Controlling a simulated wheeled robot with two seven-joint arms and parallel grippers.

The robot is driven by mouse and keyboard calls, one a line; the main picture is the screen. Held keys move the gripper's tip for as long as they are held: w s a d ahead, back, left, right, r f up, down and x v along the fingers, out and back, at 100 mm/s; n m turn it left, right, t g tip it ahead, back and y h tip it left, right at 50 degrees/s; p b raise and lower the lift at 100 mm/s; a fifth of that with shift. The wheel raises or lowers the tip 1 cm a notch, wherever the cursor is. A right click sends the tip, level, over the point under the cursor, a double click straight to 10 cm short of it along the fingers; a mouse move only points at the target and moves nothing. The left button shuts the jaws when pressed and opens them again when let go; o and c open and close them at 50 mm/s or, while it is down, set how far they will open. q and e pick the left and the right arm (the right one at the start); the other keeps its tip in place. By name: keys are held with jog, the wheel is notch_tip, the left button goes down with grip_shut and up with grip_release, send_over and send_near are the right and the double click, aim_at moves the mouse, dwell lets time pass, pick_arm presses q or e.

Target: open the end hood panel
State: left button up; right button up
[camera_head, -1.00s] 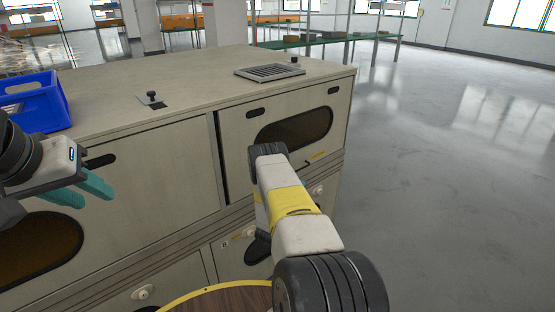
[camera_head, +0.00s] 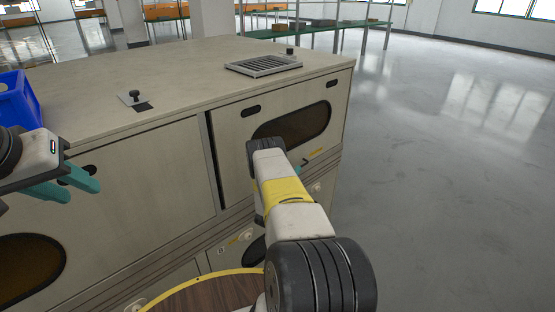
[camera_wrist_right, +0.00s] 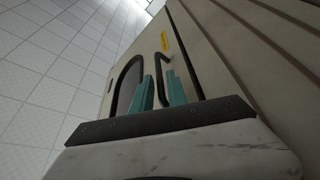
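The end hood panel (camera_head: 230,125) is the beige panel at the right end of the cabinet, with a dark oval window (camera_head: 305,124) and a yellow label. It sits shut, with a dark gap along its left edge. In the right wrist view its black bar handle (camera_wrist_right: 161,66) lies between the two teal fingers of my right gripper (camera_wrist_right: 162,92). These fingers are apart; contact with the handle cannot be told. In the head view my right forearm hides most of that gripper. My left gripper (camera_head: 70,184) is open and empty, in front of the left panel.
The cabinet top (camera_head: 180,75) carries a vent grille (camera_head: 263,65), small black knobs and a blue crate (camera_head: 18,101) at the left. A round wooden top with a yellow rim (camera_head: 215,292) is close below. The floor to the right is clear.

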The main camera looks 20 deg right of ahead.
jog(key=shift+x, duration=1.35)
grip_shut()
dwell(0.4)
